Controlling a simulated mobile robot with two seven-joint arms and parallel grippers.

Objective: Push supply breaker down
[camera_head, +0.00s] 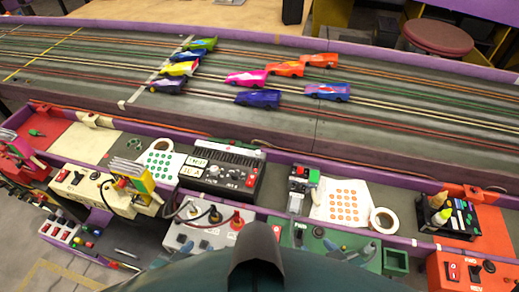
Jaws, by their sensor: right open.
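A black supply unit (224,176) with knobs and a red part (251,180) at its right end sits in the purple-edged trough, near the picture's middle. White labels (192,168), which seem to read TRIP and 10 A, are at its left. The breaker lever and its position are too small to tell. My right gripper (352,250) shows only as grey-blue tips low in the picture, over the green panel, apart from the supply unit. My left gripper (187,243) shows as small tips near the grey terminal box; its opening is unclear. Neither visibly holds anything.
Several toy cars (247,78) stand on the slot track (400,120) behind the trough. A grey terminal box (205,225) with plugs and a green panel (315,238) lie in front. A white tape roll (384,220) and dotted sheet (345,201) lie to the right.

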